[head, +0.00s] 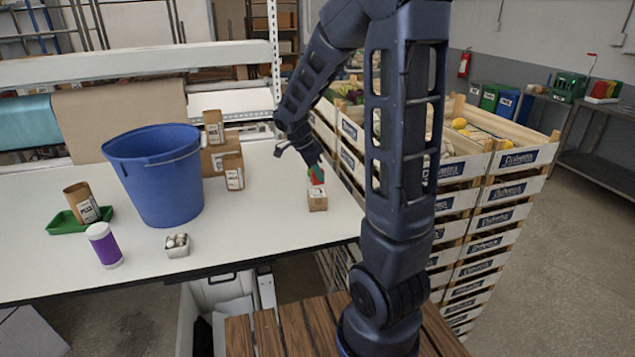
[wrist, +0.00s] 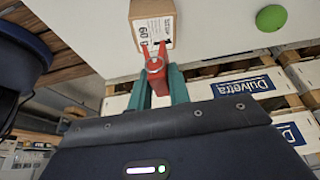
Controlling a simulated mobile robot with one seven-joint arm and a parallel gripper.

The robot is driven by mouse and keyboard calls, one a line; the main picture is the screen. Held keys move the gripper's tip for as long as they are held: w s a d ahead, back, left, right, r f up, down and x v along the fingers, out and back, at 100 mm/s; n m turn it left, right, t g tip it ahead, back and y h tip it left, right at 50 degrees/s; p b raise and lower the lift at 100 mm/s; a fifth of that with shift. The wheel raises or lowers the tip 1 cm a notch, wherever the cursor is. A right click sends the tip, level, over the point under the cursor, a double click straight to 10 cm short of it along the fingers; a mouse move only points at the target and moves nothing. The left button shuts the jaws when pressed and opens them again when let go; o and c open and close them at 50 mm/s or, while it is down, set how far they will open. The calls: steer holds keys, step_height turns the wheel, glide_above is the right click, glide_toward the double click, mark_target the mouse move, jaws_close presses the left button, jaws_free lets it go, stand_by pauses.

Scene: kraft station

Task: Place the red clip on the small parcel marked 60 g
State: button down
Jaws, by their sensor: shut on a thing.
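The red clip (wrist: 154,66) is held between the green fingers of my gripper (wrist: 158,76), with its two prongs pointing at the parcel. The small parcel (wrist: 152,12) is a brown box with a white label reading 60 g. In the wrist view the prongs overlap the edge of that label. In the head view the parcel (head: 317,201) stands on the white table, and the clip (head: 317,178) in my gripper (head: 315,174) is right above its top. I cannot tell whether the clip touches the parcel.
A green round thing (wrist: 271,18) lies near the parcel. Stacked crates (head: 512,190) stand beyond the table's right edge.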

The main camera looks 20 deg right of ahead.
mark_target(315, 176)
steer(key=shift+f, duration=1.75)
steer(key=c, duration=1.3)
jaws_free()
steer(key=shift+f, duration=0.1)
steer(key=v, duration=1.2)
steer(key=s+d+r+n+t+y, duration=0.2)
steer(key=s+d+r+n, duration=0.1)
steer(key=s+n, duration=0.6)
steer(key=s+d+r+n+t+y, duration=0.2)
steer(key=s+d+r+n, duration=0.1)
steer(key=s+n, duration=0.6)
steer(key=shift+s+d+t, duration=0.25)
steer(key=shift+s+t, duration=0.05)
steer(key=shift+s, duration=0.75)
steer(key=shift+r, duration=0.15)
